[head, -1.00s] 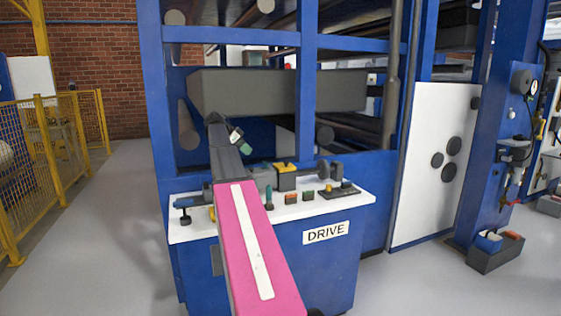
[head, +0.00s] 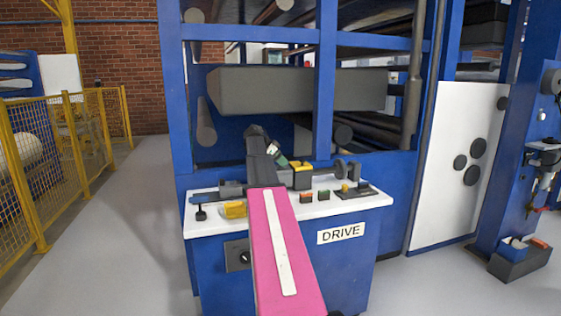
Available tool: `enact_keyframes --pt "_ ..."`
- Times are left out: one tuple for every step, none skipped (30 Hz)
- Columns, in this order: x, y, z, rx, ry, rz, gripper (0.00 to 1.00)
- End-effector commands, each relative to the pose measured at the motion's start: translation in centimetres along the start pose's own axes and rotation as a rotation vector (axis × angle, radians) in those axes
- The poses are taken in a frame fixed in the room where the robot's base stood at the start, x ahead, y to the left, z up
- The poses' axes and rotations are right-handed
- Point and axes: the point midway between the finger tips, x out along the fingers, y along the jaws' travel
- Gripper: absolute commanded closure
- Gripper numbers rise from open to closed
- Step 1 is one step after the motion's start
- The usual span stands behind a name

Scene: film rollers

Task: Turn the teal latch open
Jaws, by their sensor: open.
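I cannot make out the teal latch for certain now; my pink and grey arm covers part of the white-topped console (head: 345,208) where a teal upright handle showed before. My gripper (head: 281,159) is at the far end of the arm, above the back of the console, just left of a yellow-topped block. It is open. A small green patch shows at its end. It is small and partly hidden by my arm, and I cannot tell whether it touches anything.
The console top also holds a yellow-topped block (head: 302,176), a yellow piece (head: 234,209), a black knob (head: 201,213) and small coloured buttons. A long grey box (head: 300,90) spans the blue frame above. Yellow fencing (head: 40,170) stands left, with clear floor between.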

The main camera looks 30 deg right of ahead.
Motion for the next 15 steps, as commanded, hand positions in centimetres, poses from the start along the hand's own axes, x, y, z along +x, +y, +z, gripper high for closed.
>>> enact_keyframes --pt "0.23 0.02 0.00 0.000 0.000 0.000 0.17" --pt "0.30 0.02 0.00 0.000 0.000 0.000 0.17" --pt "0.36 0.02 0.00 0.000 0.000 0.000 0.17" --pt "0.39 0.02 0.00 0.000 0.000 0.000 0.17" --pt "0.40 0.01 0.00 0.000 0.000 0.000 0.17" --pt "0.40 0.01 0.00 0.000 0.000 0.000 0.17" --pt "0.40 0.01 0.00 0.000 0.000 0.000 0.17" --pt "0.39 0.01 0.00 0.000 0.000 0.000 0.17" --pt "0.39 0.01 0.00 0.000 0.000 0.000 0.17" --pt "0.38 0.01 0.00 0.000 0.000 0.000 0.17" --pt "0.38 0.01 0.01 0.000 0.000 0.000 0.27" --pt "0.38 0.01 0.00 0.000 0.000 0.000 0.40" --pt "0.37 0.01 0.01 0.000 0.000 0.000 0.50" --pt "0.37 0.01 0.00 0.000 0.000 0.001 0.59" --pt "0.37 0.01 0.01 0.000 0.000 0.001 0.67"
